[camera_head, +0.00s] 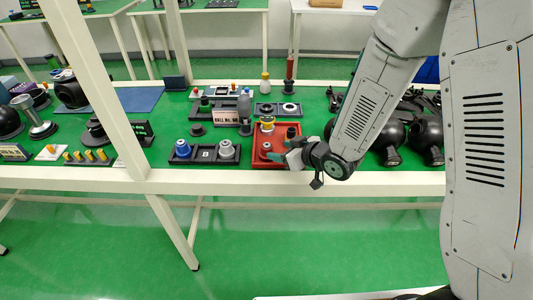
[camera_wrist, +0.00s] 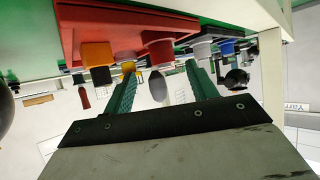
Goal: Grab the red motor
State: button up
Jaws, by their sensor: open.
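The red motor (camera_head: 266,147) appears to be the short red piece on the red tray (camera_head: 262,163), near its front left. In the wrist view, which looks upside down, the red piece (camera_wrist: 157,48) hangs from the red tray (camera_wrist: 75,30) and lies ahead of the gap between my fingers. My gripper (camera_head: 277,156) is at the tray's front right, low and close to the motor. In the wrist view my gripper (camera_wrist: 160,70) has its two green fingers apart, with nothing held between them. Whether a finger touches the motor cannot be told.
A yellow-topped part (camera_head: 267,125) and a dark part (camera_head: 291,132) share the tray. A black holder (camera_head: 204,160) with blue and grey parts stands to the left. Large black round pieces (camera_head: 388,140) are to the right. The table's white front edge (camera_head: 240,183) runs below.

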aim_at(270, 148)
jog(key=x, duration=0.7)
jog(key=shift+a, duration=0.25)
jog(key=shift+r, duration=0.1)
jog(key=c, duration=1.1)
